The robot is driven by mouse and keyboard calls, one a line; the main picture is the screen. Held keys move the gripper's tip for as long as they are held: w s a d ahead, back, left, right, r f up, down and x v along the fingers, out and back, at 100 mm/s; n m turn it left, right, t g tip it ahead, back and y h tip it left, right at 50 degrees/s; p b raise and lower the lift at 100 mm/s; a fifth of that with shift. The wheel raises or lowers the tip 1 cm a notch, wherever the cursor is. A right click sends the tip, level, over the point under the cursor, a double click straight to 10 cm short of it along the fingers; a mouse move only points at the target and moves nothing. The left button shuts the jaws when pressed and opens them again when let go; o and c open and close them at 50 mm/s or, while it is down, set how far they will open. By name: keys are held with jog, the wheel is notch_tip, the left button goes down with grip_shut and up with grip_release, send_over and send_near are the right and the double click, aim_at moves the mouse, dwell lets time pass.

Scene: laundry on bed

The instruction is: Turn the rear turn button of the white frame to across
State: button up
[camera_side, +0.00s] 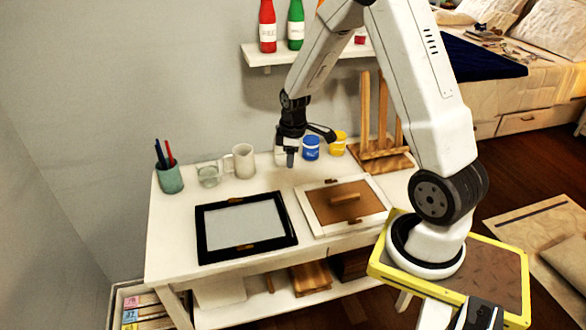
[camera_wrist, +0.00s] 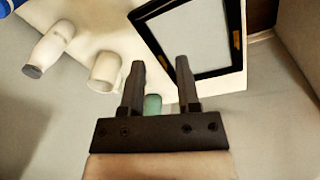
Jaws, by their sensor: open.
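The white frame (camera_side: 380,215) lies flat on the white table, with a brown back panel (camera_side: 330,209) and a small wooden block or handle on it. Its rear turn button (camera_side: 331,181) is a small dark piece at the rear rail. It looks roughly along that rail, but it is too small to be sure. My gripper (camera_side: 290,160) hangs above the table's rear part, left of and behind the white frame, apart from it. In the wrist view my gripper (camera_wrist: 159,65) has its two fingers apart with nothing between them. The white frame does not show there.
A black frame (camera_side: 203,236) lies left of the white one; it also shows in the wrist view (camera_wrist: 160,40). A bottle shelf (camera_side: 310,54) is above.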

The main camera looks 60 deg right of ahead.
jog(key=s+d+f+n, duration=0.1)
jog(key=d+f+n, duration=0.1)
jog(key=d+f, duration=0.5)
jog(key=n+g, duration=0.1)
jog(key=n, duration=0.1)
send_near(331, 180)
jog(key=shift+w+d+f+y, duration=0.1)
jog(key=shift+w+f+y, duration=0.05)
jog(key=shift+w+y, duration=0.2)
jog(key=shift+f, duration=0.1)
jog(key=shift+f, duration=3.8)
grip_shut()
